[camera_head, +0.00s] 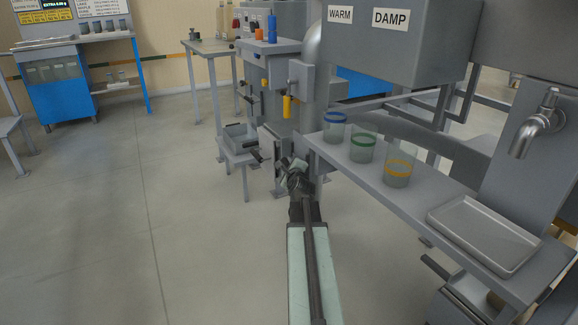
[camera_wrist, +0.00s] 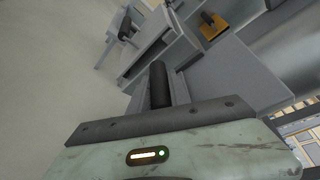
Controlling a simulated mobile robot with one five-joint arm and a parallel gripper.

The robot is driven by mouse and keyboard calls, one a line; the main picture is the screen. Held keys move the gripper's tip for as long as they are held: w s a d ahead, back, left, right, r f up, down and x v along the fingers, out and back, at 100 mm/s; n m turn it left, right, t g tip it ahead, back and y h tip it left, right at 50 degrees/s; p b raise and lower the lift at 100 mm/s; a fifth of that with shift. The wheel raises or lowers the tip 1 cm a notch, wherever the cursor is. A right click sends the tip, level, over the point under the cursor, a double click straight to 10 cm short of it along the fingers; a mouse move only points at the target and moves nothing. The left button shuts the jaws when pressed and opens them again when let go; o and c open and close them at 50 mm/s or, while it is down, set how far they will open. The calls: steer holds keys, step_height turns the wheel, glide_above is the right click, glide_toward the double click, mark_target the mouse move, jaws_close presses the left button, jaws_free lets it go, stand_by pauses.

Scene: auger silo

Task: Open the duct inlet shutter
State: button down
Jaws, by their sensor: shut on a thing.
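My gripper (camera_head: 294,168) is at the lower front of the grey machine (camera_head: 305,85), at the end of my outstretched arm. In the wrist view a dark cylindrical handle (camera_wrist: 160,84) stands just beyond my gripper's dark front plate, against a grey panel (camera_wrist: 190,88). My gripper is shut on this handle, which appears to belong to the duct inlet shutter. The fingertips are hard to make out. In the head view my gripper hides most of the handle and shutter, so I cannot tell how far the shutter is open.
A grey bin (camera_head: 240,134) on a small stand is just left of my gripper. A bench (camera_head: 400,190) with several coloured-rim cups and a shallow tray (camera_head: 484,235) stands right of my arm. An orange handle (camera_head: 288,106) hangs above. The floor (camera_head: 90,220) at left is clear.

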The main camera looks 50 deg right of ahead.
step_height(320, 180, up, 7)
steer(key=p, duration=0.7)
steer(key=shift+r, duration=0.15)
steer(key=shift+f, duration=0.25)
steer(key=c, duration=1.2)
jaws_free()
steer(key=shift+c, duration=0.2)
